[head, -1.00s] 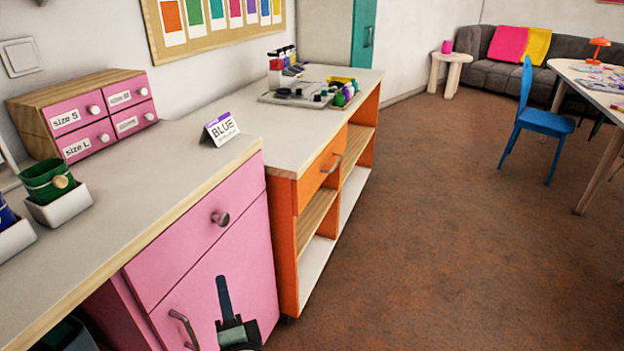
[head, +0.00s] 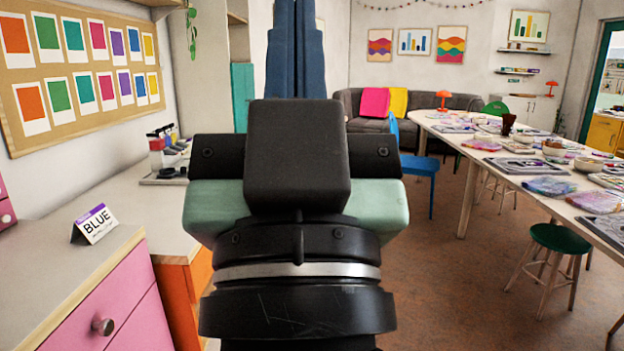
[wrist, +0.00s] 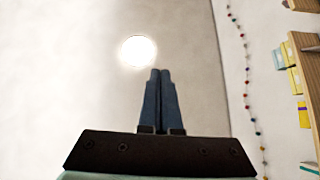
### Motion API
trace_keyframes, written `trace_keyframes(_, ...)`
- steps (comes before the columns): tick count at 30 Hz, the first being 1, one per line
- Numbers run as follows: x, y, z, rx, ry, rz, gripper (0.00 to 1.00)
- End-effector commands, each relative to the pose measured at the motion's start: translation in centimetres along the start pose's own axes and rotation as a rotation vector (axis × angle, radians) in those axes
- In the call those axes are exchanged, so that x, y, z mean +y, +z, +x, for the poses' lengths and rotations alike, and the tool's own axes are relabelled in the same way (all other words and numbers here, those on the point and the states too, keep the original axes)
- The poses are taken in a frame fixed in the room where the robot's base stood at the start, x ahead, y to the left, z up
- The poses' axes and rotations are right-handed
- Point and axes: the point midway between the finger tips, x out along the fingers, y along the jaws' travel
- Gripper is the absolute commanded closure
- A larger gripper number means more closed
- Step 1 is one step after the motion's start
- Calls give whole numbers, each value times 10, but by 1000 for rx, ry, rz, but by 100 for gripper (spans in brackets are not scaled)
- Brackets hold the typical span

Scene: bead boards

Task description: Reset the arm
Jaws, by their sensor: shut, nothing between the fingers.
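My gripper (head: 294,45) is raised in the middle of the head view, close to the camera, with its fingers pointing up. The two dark blue fingers lie together and hold nothing. In the wrist view my gripper (wrist: 160,80) also shows shut and empty, against a pale ceiling with a round light (wrist: 138,51). My wrist and gripper body hide part of the counter and the floor behind them.
A counter with a BLUE sign (head: 95,223) and a pink drawer front (head: 85,310) is at left. A long table (head: 470,145) with art supplies, a green stool (head: 558,240) and a blue chair (head: 420,165) stand at right. Brown floor between is open.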

Motion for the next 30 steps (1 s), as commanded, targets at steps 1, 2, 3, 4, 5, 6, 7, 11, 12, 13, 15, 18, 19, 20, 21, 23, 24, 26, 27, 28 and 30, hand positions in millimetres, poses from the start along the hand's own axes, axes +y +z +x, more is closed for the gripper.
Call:
trace_keyframes(1,16,-37,1,58,52,-84,100)
trace_keyframes(2,11,-43,19,39,39,-67,100)
trace_keyframes(3,10,-52,30,34,36,-63,100)
trace_keyframes(4,10,-58,36,34,35,-61,100)
trace_keyframes(5,10,-64,43,33,35,-60,100)
trace_keyframes(6,9,-72,51,33,34,-59,100)
trace_keyframes(7,9,-79,58,33,34,-58,100)
trace_keyframes(11,8,-106,86,32,33,-56,100)
trace_keyframes(12,8,-114,94,31,32,-56,100)
trace_keyframes(13,7,-121,100,31,32,-55,100)
trace_keyframes(15,7,-135,115,31,32,-54,100)
trace_keyframes(18,6,-155,135,31,31,-54,100)
trace_keyframes(19,6,-160,140,31,31,-53,100)
trace_keyframes(20,6,-165,145,30,31,-53,100)
trace_keyframes(21,6,-170,150,30,31,-53,100)
trace_keyframes(23,6,-177,157,30,30,-53,100)
trace_keyframes(24,6,-180,160,30,30,-53,100)
trace_keyframes(26,6,-184,164,30,30,-53,100)
trace_keyframes(27,6,-185,165,30,30,-53,100)
trace_keyframes(28,6,-185,166,30,30,-53,100)
trace_keyframes(30,6,-186,166,30,30,-53,100)
